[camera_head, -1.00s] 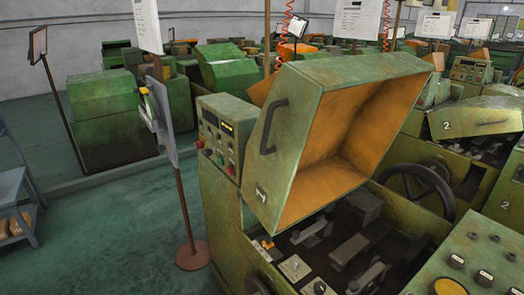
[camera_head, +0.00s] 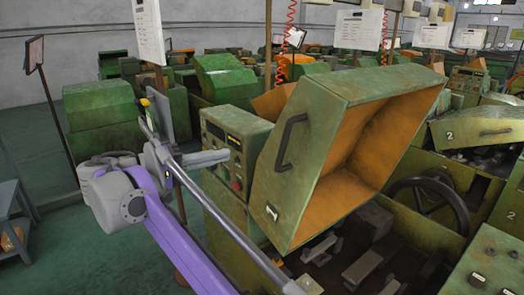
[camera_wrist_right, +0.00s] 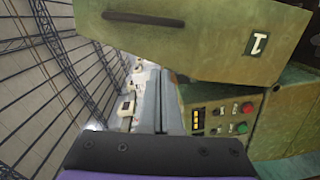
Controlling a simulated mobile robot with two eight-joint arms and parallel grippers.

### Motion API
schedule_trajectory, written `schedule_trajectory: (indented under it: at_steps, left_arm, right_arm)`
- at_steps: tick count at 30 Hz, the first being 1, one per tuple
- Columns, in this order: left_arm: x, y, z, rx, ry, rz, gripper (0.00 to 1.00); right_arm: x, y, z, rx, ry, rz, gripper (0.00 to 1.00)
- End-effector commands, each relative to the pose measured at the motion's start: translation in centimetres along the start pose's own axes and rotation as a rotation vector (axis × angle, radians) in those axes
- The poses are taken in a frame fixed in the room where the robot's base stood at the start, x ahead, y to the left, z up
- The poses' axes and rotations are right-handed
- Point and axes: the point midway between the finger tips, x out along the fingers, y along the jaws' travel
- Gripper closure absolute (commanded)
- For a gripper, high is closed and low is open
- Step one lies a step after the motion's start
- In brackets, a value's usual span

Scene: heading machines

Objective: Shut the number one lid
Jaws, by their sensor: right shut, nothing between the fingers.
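The number one lid (camera_head: 310,105) stands raised on its green machine, with its orange inside showing. A dark bar handle (camera_head: 289,141) is on its outer face, and a small number plate (camera_head: 272,212) sits at its lower corner. In the right wrist view, the lid (camera_wrist_right: 215,50) fills the top, with its handle (camera_wrist_right: 143,18) and a "1" plate (camera_wrist_right: 258,44). My right gripper (camera_head: 222,156) is shut and empty, left of the lid and in front of the control panel. Its fingers (camera_wrist_right: 158,85) also show in the wrist view, apart from the handle. My left gripper is out of view.
The control panel (camera_head: 225,148) with buttons stands close to my right fingers. A sign on a post (camera_head: 162,115) is behind the gripper. The open machine bed (camera_head: 365,262) and a handwheel (camera_head: 428,208) lie right of the lid. The number two lid (camera_head: 478,132) is further right.

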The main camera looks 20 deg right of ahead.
Motion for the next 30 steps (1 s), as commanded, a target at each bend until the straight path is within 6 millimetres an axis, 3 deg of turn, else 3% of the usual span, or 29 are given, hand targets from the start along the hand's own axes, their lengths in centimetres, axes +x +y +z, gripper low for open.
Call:
schedule_trajectory:
  at_steps: [3, 6, 11, 21, 30]
  left_arm:
    - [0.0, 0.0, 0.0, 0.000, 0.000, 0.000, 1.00]
    - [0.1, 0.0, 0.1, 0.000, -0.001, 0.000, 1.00]
    - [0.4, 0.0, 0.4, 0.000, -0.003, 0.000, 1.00]
    - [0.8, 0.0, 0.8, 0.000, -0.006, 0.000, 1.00]
    - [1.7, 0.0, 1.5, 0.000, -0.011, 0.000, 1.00]
  right_arm:
    - [-1.2, 0.8, -0.5, 0.026, 0.008, 0.046, 1.00]
    - [-0.8, 0.9, -0.6, 0.032, 0.008, 0.056, 1.00]
    - [1.7, 1.0, -0.5, 0.030, 0.005, 0.056, 1.00]
    - [9.2, 1.4, -0.5, 0.030, 0.005, 0.054, 1.00]
    - [9.6, 1.3, 2.6, 0.030, 0.009, 0.052, 1.00]
